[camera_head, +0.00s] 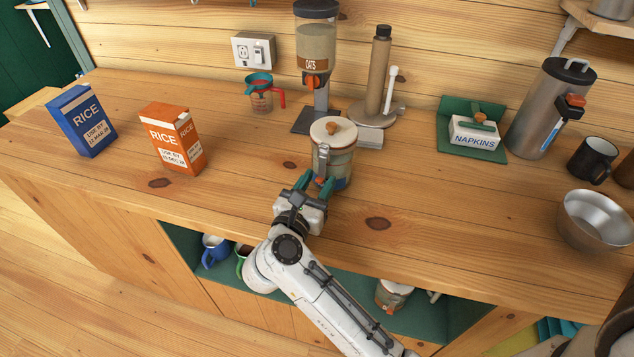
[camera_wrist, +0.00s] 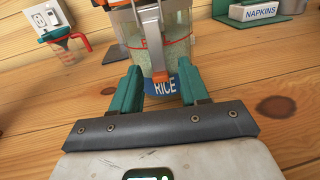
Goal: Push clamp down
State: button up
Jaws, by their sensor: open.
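A glass jar (camera_head: 343,163) with a white lid (camera_head: 333,131) and a wooden knob stands upright on the wooden counter. It has a blue band lettered RICE, which shows in the wrist view (camera_wrist: 163,87). A metal clamp (camera_head: 322,161) with an orange tip runs down the jar's front; it also shows in the wrist view (camera_wrist: 152,36). My gripper (camera_head: 317,181) is open in front of the jar. In the wrist view its green fingers (camera_wrist: 158,76) lie either side of the clamp's orange tip, with nothing held. Contact with the jar cannot be told. The lid is cut off in the wrist view.
An oats dispenser (camera_head: 315,52) and a paper-towel holder (camera_head: 378,75) stand behind the jar. A red-handled measuring cup (camera_head: 261,98) and rice boxes (camera_head: 170,138) are left. A napkin holder (camera_head: 474,132) and steel bowl (camera_head: 592,219) are right.

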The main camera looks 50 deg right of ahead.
grip_shut()
jog(key=shift+d+f+h+b, duration=0.15)
jog(key=shift+f+h+b, duration=0.25)
jog(key=shift+b, duration=0.85)
jog(key=shift+d+r+h+b, duration=0.15)
jog(key=shift+h+b, duration=0.25)
jog(key=shift+b, duration=0.15)
jog(key=shift+r, duration=0.1)
grip_release()
jog(key=shift+r, duration=0.1)
